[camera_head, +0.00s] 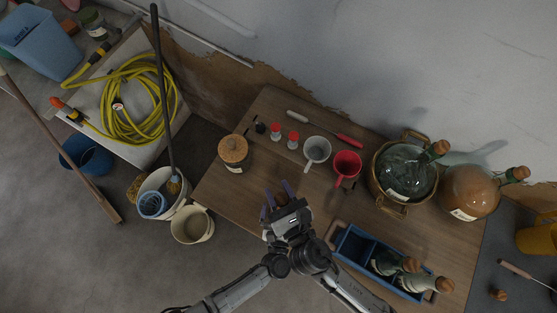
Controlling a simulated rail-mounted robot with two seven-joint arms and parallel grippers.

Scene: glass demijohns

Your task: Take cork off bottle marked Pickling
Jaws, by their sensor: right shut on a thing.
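A clear glass demijohn (402,177) stands in a wicker basket at the right of the wooden table, with a cork (441,147) in its neck. An amber demijohn (468,193) with a cork (520,172) stands to its right. Smaller corked bottles (386,263) stand in a blue crate. I cannot read which label says Pickling. My right gripper (277,193) is over the front of the table, left of the crate and well away from the demijohns. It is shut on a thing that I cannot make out. My left arm meets it there, and its gripper cannot be told apart.
A loose cork-coloured piece (498,295) lies at lower right. Buckets (192,226) and a yellow hose (122,100) are on the left.

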